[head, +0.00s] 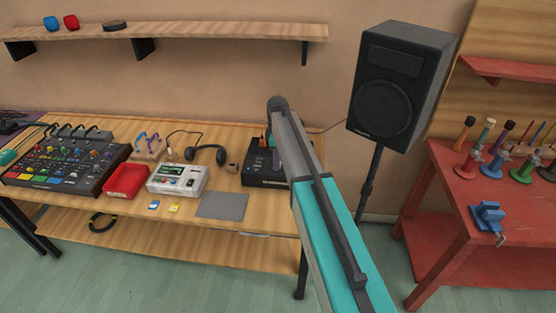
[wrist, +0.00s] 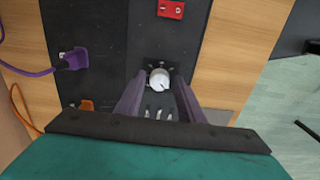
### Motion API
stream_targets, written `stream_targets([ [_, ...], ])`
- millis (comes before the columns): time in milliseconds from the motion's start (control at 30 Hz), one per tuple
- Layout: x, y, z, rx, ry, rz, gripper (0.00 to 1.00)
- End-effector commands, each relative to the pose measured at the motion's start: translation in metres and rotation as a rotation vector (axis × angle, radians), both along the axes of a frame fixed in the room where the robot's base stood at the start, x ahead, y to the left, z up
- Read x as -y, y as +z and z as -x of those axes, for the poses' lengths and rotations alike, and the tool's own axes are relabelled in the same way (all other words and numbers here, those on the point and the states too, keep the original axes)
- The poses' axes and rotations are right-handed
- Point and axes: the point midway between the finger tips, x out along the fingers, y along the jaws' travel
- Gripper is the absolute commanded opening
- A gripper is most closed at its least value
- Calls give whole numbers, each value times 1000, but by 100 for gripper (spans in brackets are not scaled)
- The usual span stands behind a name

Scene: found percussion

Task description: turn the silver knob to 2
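The silver knob (wrist: 159,79) shows in the wrist view as a pale round knob on a black box (wrist: 100,25), with small marks around it. My gripper (wrist: 159,76) has its two dark purple fingers on either side of the knob. Gaps show between the fingers and the knob, so it looks open and not gripping. I cannot read the number the knob points to. In the head view the black box (head: 262,182) stands at the right end of the wooden table, and my arm hides the knob.
A purple plug (wrist: 72,60) and an orange plug (wrist: 86,105) sit at the box's left side in the wrist view. A red part (wrist: 171,9) is at its top. Headphones (head: 207,153), a grey mat (head: 222,206) and a speaker (head: 388,85) are nearby.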

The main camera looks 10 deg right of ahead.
Motion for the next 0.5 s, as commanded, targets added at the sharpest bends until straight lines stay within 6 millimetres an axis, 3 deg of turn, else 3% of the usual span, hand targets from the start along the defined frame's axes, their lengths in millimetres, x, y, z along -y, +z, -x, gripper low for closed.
stream_targets([
  [33, 0, 0, 0, 0, 0, 0, 26],
  [200, 0, 0, 0, -1, 0, 0, 2],
  [500, 1, -1, 1, -2, -24, -1, 2],
])
